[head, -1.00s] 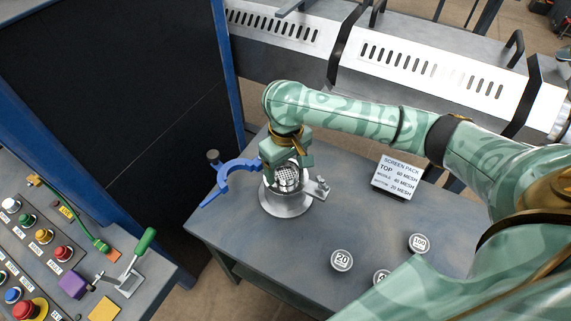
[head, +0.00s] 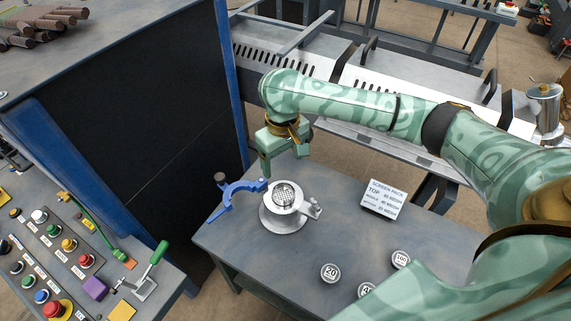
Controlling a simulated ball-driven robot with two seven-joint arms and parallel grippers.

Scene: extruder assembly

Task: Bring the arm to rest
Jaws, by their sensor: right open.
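My right gripper (head: 284,160) hangs from the green patterned arm that comes in from the right. It is open and empty, with its fingers pointing down just above and behind the metal ring holder. The holder (head: 283,212) stands on the grey table, and a round mesh screen (head: 285,195) sits in its top. A blue hinged clamp (head: 236,195) stands open at the holder's left side. My left gripper is not in view.
A screen pack sign (head: 383,198) stands on the table (head: 325,240). Discs marked 20 (head: 330,273) and 100 (head: 401,260) lie in front, with another partly hidden by my arm. A control panel (head: 60,250) is at left. A black machine panel (head: 150,150) rises behind the clamp.

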